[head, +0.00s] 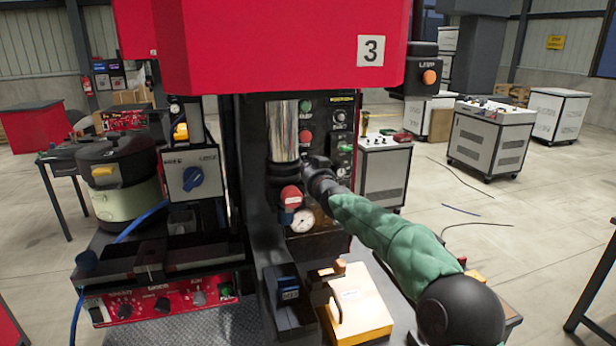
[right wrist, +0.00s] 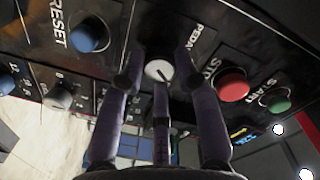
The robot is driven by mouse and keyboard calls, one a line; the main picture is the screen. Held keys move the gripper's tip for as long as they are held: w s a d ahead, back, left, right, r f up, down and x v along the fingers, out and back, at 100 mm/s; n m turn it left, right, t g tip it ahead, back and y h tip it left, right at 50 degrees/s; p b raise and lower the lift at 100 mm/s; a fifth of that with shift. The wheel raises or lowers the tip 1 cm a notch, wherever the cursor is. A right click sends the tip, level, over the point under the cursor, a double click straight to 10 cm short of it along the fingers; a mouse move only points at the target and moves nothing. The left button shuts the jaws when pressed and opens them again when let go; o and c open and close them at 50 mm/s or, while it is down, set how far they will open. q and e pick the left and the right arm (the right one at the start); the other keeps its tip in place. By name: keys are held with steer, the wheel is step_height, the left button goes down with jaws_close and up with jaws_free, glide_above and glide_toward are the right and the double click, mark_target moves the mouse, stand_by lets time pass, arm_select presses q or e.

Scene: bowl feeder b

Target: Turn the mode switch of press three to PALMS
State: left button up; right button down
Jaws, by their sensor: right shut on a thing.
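Press three carries a white plate (head: 371,50) with a black 3 on its red head. Its black control panel (head: 324,105) stands behind my right gripper (head: 314,168). In the right wrist view, a pale round knob with a dark line (right wrist: 159,70), taken as the mode switch, sits between the fingers of my right gripper (right wrist: 158,82), which is shut on it. The word PEDAL shows beside it; I cannot read PALMS or tell which position the line marks. In the head view the gripper hides this knob. My left gripper is out of view.
In the right wrist view, a red button (right wrist: 232,86), a green START button (right wrist: 278,101) and a blue RESET button (right wrist: 88,35) sit nearby. In the head view, a pressure gauge (head: 302,221) and a yellow-and-white box (head: 358,306) lie below the gripper.

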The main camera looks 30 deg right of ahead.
steer(key=shift+r+m+b, duration=0.1)
steer(key=shift+m+b, duration=0.25)
steer(key=shift+m, duration=0.35)
steer(key=shift+d+r, duration=0.1)
steer(key=c, duration=0.9)
jaws_free()
steer(key=v, duration=1.2)
steer(key=shift+f, duration=0.25)
